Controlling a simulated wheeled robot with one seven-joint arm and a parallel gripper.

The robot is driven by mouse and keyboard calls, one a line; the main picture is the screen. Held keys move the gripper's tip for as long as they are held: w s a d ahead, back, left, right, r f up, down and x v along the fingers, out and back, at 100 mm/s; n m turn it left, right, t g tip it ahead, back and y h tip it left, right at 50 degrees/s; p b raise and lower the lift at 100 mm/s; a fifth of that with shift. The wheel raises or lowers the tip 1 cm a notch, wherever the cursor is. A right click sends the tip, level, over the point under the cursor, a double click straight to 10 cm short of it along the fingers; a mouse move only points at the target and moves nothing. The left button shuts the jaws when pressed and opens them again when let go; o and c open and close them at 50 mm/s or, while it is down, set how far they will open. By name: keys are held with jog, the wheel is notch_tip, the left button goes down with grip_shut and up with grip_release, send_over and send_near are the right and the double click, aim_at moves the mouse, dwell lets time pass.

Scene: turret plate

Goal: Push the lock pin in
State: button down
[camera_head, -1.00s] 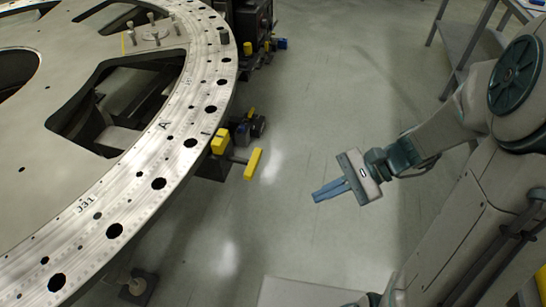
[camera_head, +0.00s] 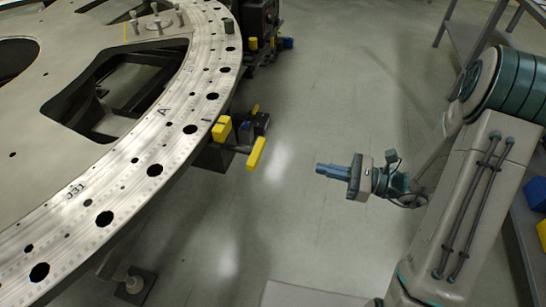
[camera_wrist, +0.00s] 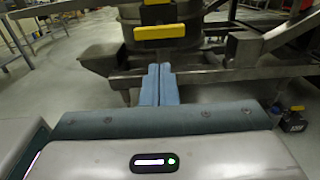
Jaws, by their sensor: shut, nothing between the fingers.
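The round metal turret plate (camera_head: 120,172) fills the left of the head view. A yellow bar handle (camera_head: 256,153) sticks out on a rod from a fixture under the plate's rim, beside a yellow block (camera_head: 221,129). I cannot tell for certain which part is the lock pin. My gripper (camera_head: 321,170) is shut and empty, pointing left toward the yellow bar, with a clear gap between them. In the wrist view, its blue fingers (camera_wrist: 160,69) lie together, and the yellow bar (camera_wrist: 160,32) shows beyond and above their tips.
More dark fixtures with yellow and blue parts (camera_head: 262,43) sit along the plate's edge at the back. A grey table (camera_head: 477,42) stands at the upper right. The floor (camera_head: 310,90) between plate and arm is clear.

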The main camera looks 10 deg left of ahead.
send_near(245, 151)
jog(key=a, duration=0.3)
jog(key=shift+w+f+b, duration=0.4)
jog(key=shift+w, duration=0.1)
